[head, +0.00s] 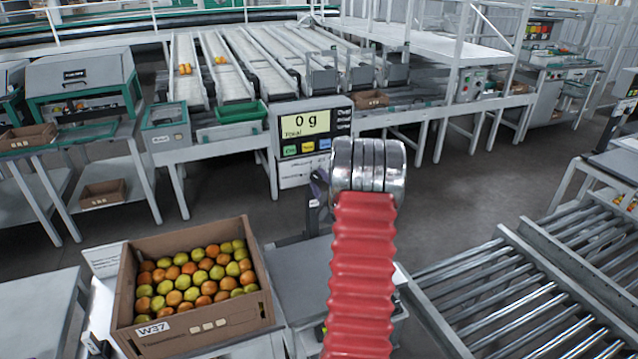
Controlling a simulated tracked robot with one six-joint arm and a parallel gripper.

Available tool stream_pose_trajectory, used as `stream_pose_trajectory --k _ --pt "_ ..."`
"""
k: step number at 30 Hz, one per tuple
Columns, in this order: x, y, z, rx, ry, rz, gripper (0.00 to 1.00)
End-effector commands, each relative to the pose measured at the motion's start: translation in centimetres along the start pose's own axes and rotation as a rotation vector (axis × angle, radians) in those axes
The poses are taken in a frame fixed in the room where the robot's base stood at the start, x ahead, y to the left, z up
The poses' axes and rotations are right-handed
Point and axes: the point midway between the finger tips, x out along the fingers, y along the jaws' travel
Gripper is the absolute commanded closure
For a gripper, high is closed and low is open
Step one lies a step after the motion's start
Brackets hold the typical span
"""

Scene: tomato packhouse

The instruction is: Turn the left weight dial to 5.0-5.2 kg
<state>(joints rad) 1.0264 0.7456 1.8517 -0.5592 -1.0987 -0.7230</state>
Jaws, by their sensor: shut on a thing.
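The left weight dial cannot be made out in the head view. A scale display (305,124) at the middle reads 0 g with "TOTAL" below it, and coloured buttons run along its lower edge. My own red ribbed arm with silver rings rises through the middle of the picture and covers what is behind it. My gripper cannot be made out, and what it holds does not show. A small dark part shows just left of the silver rings, too small to identify.
A cardboard box (196,325) labelled W37, full of orange and yellow-green tomatoes (198,275), stands at the lower left. A roller conveyor (510,290) lies at the lower right. Sorting lanes (265,65) and a green tray (230,132) are behind. Grey floor (225,190) is open between.

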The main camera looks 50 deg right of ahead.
Motion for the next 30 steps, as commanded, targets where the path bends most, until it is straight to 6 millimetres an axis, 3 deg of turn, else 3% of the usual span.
stream_pose_trajectory --k 30 --pt "-0.09 -0.50 0.28 0.966 -0.011 -0.006 0.88"
